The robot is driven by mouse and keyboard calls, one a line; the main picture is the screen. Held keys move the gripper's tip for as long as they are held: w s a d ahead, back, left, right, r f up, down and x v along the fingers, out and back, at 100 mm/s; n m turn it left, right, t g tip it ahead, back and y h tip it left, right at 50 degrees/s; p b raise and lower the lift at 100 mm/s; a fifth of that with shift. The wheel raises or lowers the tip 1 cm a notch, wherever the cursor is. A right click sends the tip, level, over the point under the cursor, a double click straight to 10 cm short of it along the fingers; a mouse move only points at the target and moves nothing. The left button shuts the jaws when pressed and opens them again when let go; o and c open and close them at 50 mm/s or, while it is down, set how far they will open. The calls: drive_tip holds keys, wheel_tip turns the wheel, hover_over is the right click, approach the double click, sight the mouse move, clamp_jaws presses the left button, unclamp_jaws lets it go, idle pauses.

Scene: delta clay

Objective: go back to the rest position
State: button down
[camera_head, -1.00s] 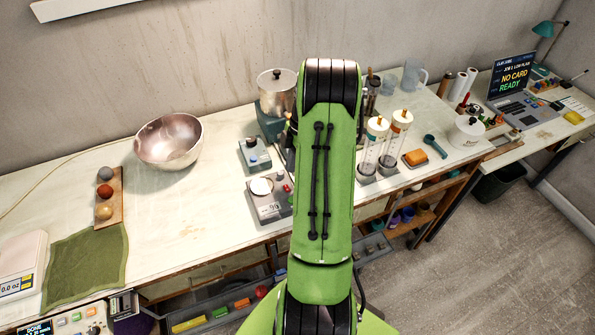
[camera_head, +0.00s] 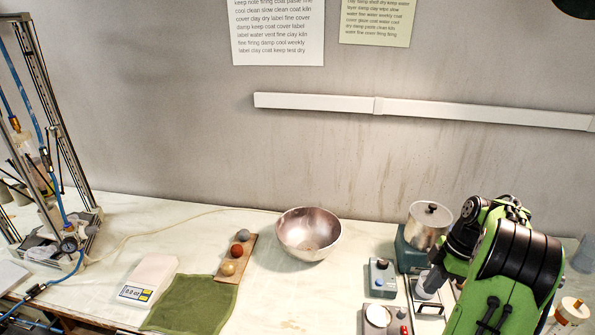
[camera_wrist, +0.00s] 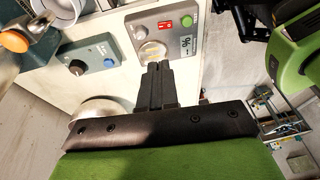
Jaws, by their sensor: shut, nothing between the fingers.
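My gripper (camera_wrist: 156,85) shows in the wrist view with its dark fingers together and nothing between them. The fingertips overlap a grey control box (camera_wrist: 165,35) with a red switch and a green button; I cannot tell the gap between them. In the head view my green and black arm is folded at the lower right. Its wrist end is over the bench near the small boxes, and its fingers are not clear there.
A metal bowl (camera_head: 309,233), a lidded pot (camera_head: 427,224) and a blue-grey knob box (camera_head: 381,278) stand near the arm. Further left are a board with balls (camera_head: 235,257), a green cloth (camera_head: 190,304), a scale (camera_head: 150,278) and a metal frame (camera_head: 75,130).

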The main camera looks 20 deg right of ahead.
drive_tip(key=w+a+r+m+h, duration=0.1)
drive_tip(key=a+r+m, duration=0.1)
drive_tip(key=a+r, duration=0.55)
drive_tip(key=w+a+r+m+h, duration=0.15)
drive_tip(key=a+r, duration=0.25)
drive_tip(key=a, duration=0.7)
drive_tip(key=s+a+r+m+t, duration=0.1)
drive_tip(key=s+a+m+t, duration=0.3)
drive_tip(key=s+a+m, duration=0.4)
drive_tip(key=s+a, duration=0.6)
drive_tip(key=shift+s+a+r+t+h, duration=0.15)
drive_tip(key=shift+a+r+t+h, duration=0.1)
drive_tip(key=shift+r+t+h, duration=0.15)
